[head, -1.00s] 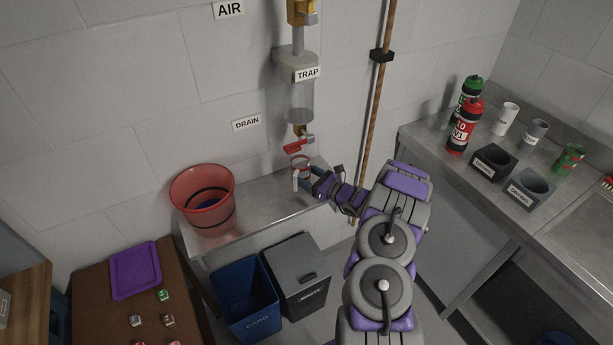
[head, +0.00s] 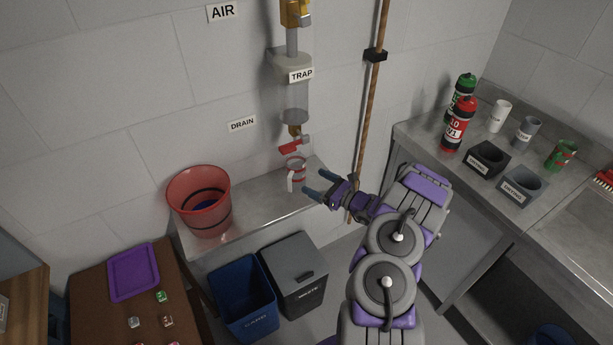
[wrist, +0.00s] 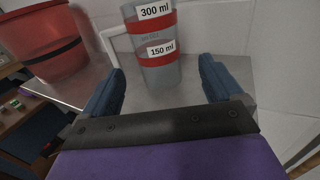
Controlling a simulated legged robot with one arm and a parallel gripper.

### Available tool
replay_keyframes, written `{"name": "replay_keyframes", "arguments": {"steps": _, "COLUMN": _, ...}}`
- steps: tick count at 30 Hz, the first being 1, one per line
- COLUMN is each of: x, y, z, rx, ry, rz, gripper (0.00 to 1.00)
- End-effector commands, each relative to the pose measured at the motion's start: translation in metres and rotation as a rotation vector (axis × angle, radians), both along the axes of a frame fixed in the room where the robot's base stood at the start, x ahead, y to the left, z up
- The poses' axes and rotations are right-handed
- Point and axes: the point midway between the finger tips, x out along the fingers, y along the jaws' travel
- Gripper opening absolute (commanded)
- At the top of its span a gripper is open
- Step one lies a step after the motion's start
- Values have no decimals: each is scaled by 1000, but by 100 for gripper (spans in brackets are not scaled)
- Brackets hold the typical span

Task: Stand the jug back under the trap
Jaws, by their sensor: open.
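The jug (head: 296,173) is clear with red bands and a white handle on its left. It stands upright on the metal shelf (head: 255,208), below the trap (head: 294,95) and its red-handled drain valve (head: 291,147). In the wrist view the jug (wrist: 157,65) shows "300 ml" and "150 ml" labels and stands beyond my fingertips. My gripper (head: 313,184) is open and empty, a little to the right of the jug and apart from it. In the wrist view my gripper's fingers (wrist: 160,85) are spread wide. The jug's contents cannot be made out.
A red bucket (head: 200,205) stands on the shelf to the left. Blue (head: 243,297) and grey (head: 295,272) bins are below the shelf. The right counter (head: 420,137) holds bottles and cups.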

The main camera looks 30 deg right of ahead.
Motion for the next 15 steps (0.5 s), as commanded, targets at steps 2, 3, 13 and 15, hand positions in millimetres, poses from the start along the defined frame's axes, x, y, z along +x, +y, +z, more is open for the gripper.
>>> {"name": "replay_keyframes", "arguments": {"steps": 2, "x": -14, "y": -9, "z": 1, "rx": 2, "ry": 1, "rz": -4, "gripper": 93}}
{"name": "replay_keyframes", "arguments": {"steps": 3, "x": -21, "y": -11, "z": 1, "rx": 1, "ry": 2, "rz": -3, "gripper": 93}}
{"name": "replay_keyframes", "arguments": {"steps": 13, "x": -48, "y": -23, "z": 0, "rx": -1, "ry": 2, "rz": 0, "gripper": 93}}
{"name": "replay_keyframes", "arguments": {"steps": 15, "x": -48, "y": -23, "z": 0, "rx": -2, "ry": 1, "rz": 3, "gripper": 93}}
